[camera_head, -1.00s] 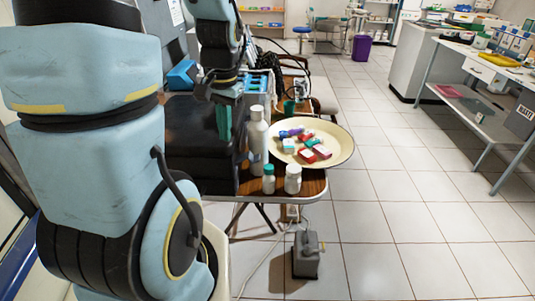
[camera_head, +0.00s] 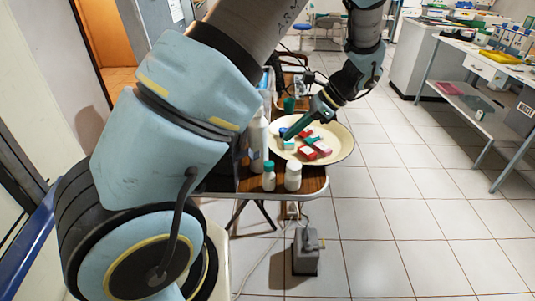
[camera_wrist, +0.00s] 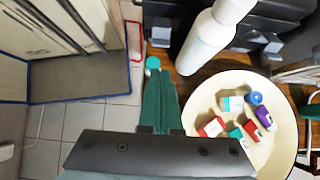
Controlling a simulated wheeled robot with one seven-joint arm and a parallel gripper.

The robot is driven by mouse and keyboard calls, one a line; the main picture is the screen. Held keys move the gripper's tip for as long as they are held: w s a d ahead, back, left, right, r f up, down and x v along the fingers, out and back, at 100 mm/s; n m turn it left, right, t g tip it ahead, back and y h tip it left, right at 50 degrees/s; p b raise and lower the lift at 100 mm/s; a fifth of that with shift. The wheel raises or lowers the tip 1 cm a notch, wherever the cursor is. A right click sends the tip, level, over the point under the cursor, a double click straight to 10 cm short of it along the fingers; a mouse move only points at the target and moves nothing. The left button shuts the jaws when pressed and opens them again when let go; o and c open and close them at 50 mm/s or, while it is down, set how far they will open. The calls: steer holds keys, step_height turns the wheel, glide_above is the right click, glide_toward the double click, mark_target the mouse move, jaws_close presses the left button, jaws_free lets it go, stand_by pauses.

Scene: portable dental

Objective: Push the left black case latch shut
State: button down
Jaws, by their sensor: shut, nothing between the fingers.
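The black case (camera_wrist: 255,12) lies along the top of the wrist view. Two grey latch-like blocks show on its near side, the left one (camera_wrist: 161,32) and the right one (camera_wrist: 275,48). In the head view my arm hides most of the case, and only a dark strip (camera_head: 238,163) shows; its latches cannot be made out there. My gripper (camera_head: 290,133) is above the round plate in the head view, its green fingers shut and empty. In the wrist view the fingers (camera_wrist: 160,85) point up toward the left latch, apart from it in the picture.
A tall white bottle (camera_wrist: 207,40) stands in front of the case between the latches. Small bottles (camera_head: 269,178) and (camera_head: 293,176) another white bottle stand at the table's front edge. The cream plate (camera_head: 343,150) holds several small boxes. Floor to the right is open.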

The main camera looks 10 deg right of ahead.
mark_target(248, 155)
steer(key=p+x, duration=0.2)
steer(key=x, duration=0.8)
steer(key=shift+p, duration=0.3)
steer(key=shift+r, duration=0.15)
